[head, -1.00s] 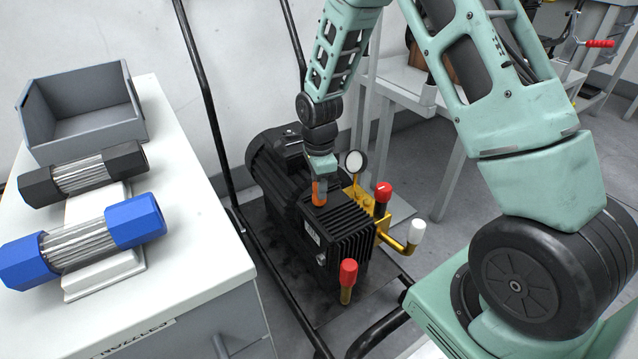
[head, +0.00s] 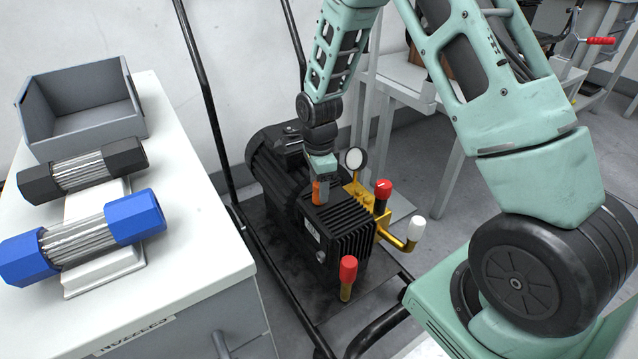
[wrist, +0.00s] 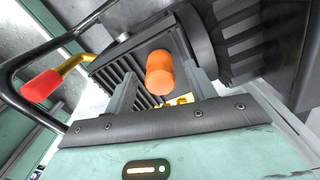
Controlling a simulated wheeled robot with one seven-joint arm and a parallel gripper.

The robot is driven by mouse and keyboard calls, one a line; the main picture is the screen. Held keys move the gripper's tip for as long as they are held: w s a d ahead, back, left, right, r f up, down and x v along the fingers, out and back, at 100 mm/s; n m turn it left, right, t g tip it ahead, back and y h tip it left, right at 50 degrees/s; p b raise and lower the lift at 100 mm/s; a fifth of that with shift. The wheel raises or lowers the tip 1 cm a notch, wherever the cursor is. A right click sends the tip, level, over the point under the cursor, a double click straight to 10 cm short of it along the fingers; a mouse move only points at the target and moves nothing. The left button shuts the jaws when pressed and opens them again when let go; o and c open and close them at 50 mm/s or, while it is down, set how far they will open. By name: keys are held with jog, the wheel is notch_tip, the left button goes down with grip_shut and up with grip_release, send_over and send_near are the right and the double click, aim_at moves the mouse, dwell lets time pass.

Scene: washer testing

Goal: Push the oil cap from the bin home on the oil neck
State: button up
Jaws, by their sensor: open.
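The orange oil cap (wrist: 160,72) stands on top of the black pump (head: 337,232), which sits on the cart. The neck under the cap is hidden. My gripper (wrist: 165,92) is open, with one finger on each side of the cap and a visible gap to it. In the head view the cap (head: 318,192) shows just below my gripper, partly covered by it. The bin (head: 82,112) on the white bench at the left looks empty.
A round gauge (head: 357,159), red-capped and white-capped fittings (head: 416,230) and a red-capped front fitting (head: 348,270) stand close around the pump. The cart's black handle bars rise beside it. Black and blue cylinders (head: 85,238) lie on the bench.

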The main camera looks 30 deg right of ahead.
notch_tip(320, 180, up, 17)
jog(key=p, duration=0.6)
jog(key=shift+r, duration=0.15)
jog(key=s+a+r+n+y, duration=0.1)
jog(key=s+a+r+n, duration=0.1)
jog(key=s+a+n, duration=0.4)
jog(key=s+a+r+n, duration=0.3)
jog(key=s+a+n, duration=0.15)
jog(key=a, duration=0.25)
jog(key=s+a+r+n, duration=0.1)
jog(key=s+a+n, duration=0.2)
jog(key=s+n, duration=0.55)
jog(key=s+a+r+n, duration=0.2)
jog(key=s+a+n, duration=0.2)
jog(key=s+n, duration=0.45)
notch_tip(320, 180, up, 30)
jog(key=n+p, duration=0.1)
jog(key=p, duration=3)
